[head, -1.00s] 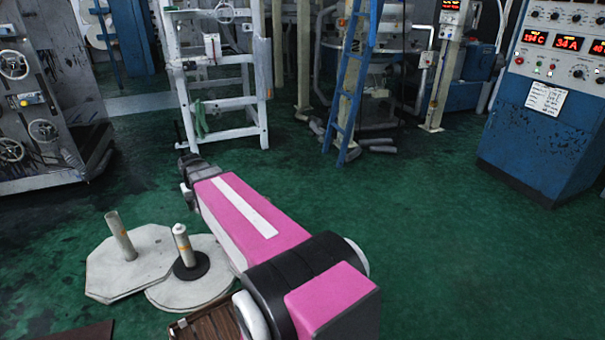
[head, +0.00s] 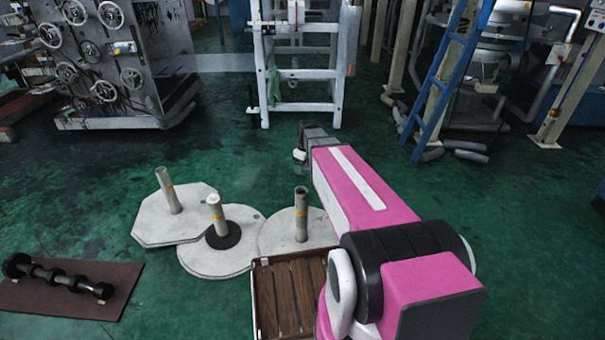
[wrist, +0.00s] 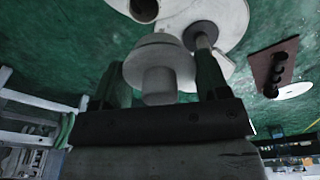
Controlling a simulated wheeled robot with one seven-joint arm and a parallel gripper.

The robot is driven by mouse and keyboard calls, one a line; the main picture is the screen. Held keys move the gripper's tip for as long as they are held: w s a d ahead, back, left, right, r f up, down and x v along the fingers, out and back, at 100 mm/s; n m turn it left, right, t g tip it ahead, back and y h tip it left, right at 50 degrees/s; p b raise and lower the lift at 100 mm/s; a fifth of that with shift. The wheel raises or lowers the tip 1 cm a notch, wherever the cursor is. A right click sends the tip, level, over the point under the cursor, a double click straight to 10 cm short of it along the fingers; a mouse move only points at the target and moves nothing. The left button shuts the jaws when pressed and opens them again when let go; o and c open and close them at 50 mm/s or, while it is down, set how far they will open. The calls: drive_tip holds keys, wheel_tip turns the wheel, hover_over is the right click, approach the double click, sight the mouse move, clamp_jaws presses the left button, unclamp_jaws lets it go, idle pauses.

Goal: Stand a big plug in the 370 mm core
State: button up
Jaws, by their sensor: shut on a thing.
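My gripper (wrist: 160,68) is shut on a pale grey stepped plug (wrist: 158,72) in the wrist view, with a dark finger on each side. Three upright tubular cores with orange labels stand on pale plates left of the arm: a left core (head: 168,190), a middle core (head: 218,216) with a white top and black foot ring, and an open-topped right core (head: 301,214). The labels are unreadable, so I cannot tell which is 370 mm.
A slatted brown crate (head: 255,300) is in front of the right core. A dark bar with round weights (head: 60,277) lies on a brown mat (head: 110,317) at left. A white frame (head: 262,80) and blue ladder (head: 455,75) stand behind. Green floor is clear between.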

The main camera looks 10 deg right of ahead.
drive_tip(key=w+f+n+g, duration=0.1)
drive_tip(key=w+f+n, duration=0.3)
drive_tip(key=f+n, duration=0.45)
drive_tip(key=n, duration=0.3)
hover_over(301, 187)
drive_tip(key=s, duration=0.3)
drive_tip(key=shift+a+f, duration=0.15)
drive_tip(key=shift+f, duration=1.05)
drive_tip(key=shift+a+f, duration=0.15)
drive_tip(key=shift+f, duration=1.05)
drive_tip(key=shift+f, duration=1.25)
drive_tip(key=o, duration=1)
drive_tip(key=shift+r, duration=0.1)
wheel_tip(301, 187, up, 11)
drive_tip(key=d, duration=0.1)
drive_tip(key=shift+w+d+f, duration=0.15)
drive_tip(key=shift+w+f, duration=0.05)
drive_tip(key=shift+w, duration=0.05)
drive_tip(key=shift+s, duration=0.1)
